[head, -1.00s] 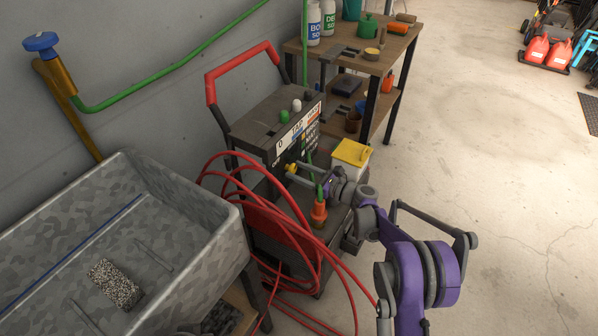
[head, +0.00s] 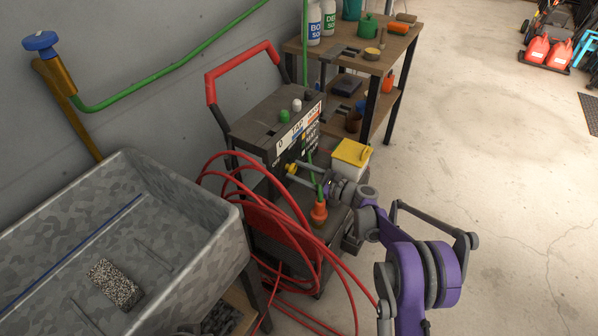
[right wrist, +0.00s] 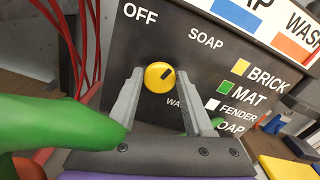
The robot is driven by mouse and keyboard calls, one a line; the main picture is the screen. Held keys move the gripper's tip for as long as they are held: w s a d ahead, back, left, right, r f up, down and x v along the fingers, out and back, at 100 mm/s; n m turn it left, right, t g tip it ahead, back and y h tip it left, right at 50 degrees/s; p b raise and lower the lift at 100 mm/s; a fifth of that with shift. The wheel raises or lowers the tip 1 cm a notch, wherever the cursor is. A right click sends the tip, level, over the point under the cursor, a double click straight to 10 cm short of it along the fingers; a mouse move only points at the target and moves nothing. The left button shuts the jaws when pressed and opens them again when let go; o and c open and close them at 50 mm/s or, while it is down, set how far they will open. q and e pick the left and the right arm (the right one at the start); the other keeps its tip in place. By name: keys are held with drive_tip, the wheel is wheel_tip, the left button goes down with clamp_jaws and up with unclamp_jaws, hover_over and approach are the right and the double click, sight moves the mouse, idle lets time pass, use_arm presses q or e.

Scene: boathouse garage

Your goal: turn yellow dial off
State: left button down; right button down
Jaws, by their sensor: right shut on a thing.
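The yellow dial (right wrist: 159,77) is on the dark front panel of the machine. The OFF label (right wrist: 140,14) is up and left of the dial. My right gripper (right wrist: 157,82) is shut on the dial, one grey finger on each side. In the head view my right gripper (head: 297,171) reaches the panel from the right, and the dial (head: 290,168) shows small at its fingertips. My left gripper is not in view.
A green rounded thing (right wrist: 60,125) is close to the right wrist camera at left. Red hose (head: 235,160) loops beside the machine. A yellow-lidded white box (head: 350,152) stands right of it. A grey sink (head: 200,255) is at left. Open floor lies right.

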drive_tip(key=n, duration=0.6)
drive_tip(key=shift+s+a+f+n, duration=0.1)
drive_tip(key=shift+n, duration=0.2)
drive_tip(key=n, duration=0.5)
drive_tip(key=shift+f, duration=0.1)
drive_tip(key=shift+n, duration=0.4)
drive_tip(key=shift+c, duration=1.6)
unclamp_jaws()
drive_tip(key=p+v, duration=0.1)
drive_tip(key=v, duration=1)
drive_tip(key=shift+p, duration=0.35)
